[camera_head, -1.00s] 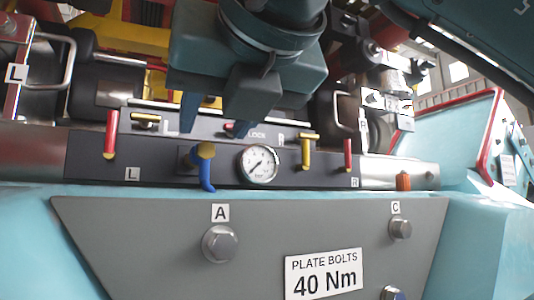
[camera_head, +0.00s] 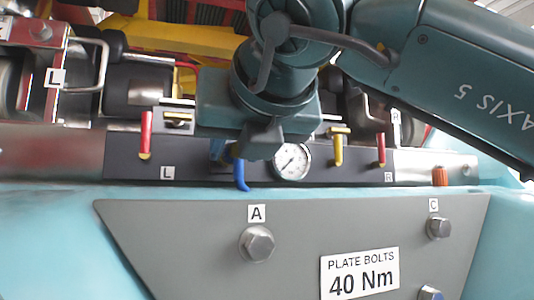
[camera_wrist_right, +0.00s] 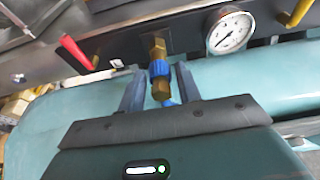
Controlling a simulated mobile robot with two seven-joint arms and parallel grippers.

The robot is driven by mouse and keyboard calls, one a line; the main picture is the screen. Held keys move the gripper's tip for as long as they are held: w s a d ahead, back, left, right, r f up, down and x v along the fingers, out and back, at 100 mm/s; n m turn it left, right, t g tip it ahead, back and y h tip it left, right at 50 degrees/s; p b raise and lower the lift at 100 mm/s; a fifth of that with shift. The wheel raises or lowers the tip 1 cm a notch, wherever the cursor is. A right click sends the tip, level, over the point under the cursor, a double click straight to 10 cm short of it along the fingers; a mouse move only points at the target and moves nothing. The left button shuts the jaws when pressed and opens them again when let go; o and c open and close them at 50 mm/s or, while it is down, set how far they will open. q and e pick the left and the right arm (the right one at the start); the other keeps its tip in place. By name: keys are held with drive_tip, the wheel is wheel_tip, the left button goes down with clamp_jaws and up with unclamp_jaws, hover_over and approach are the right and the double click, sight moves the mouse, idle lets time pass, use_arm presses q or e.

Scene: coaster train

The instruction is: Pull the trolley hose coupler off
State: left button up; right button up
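The hose coupler (camera_wrist_right: 158,48) is a brass fitting with a blue collar on the dark panel. It stands between the fingers of my right gripper (camera_wrist_right: 159,72) in the right wrist view. The two fingers are apart, one on each side, with visible gaps to the collar. In the head view my right gripper (camera_head: 228,153) covers the brass part, and only the blue hose (camera_head: 241,175) hangs below it. My left gripper is not in view.
A pressure gauge (camera_head: 291,161) sits close to the right of the coupler. A red lever (camera_head: 145,135), a yellow lever (camera_head: 338,150) and another red lever (camera_head: 381,150) stick out from the panel. Below is a grey bolt plate (camera_head: 180,240).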

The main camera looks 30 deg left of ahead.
clamp_jaws()
drive_tip(key=shift+s+d+b, duration=0.3)
drive_tip(key=shift+d+b, duration=0.1)
idle(0.6)
drive_tip(key=shift+s+d, duration=0.15)
drive_tip(key=shift+d, duration=0.05)
drive_tip(key=shift+s+d+b, duration=1.45)
drive_tip(key=shift+d+b, duration=0.15)
drive_tip(key=shift+d, duration=0.05)
drive_tip(key=shift+s+d, duration=0.1)
drive_tip(key=shift+d, duration=0.05)
drive_tip(key=shift+r, duration=0.1)
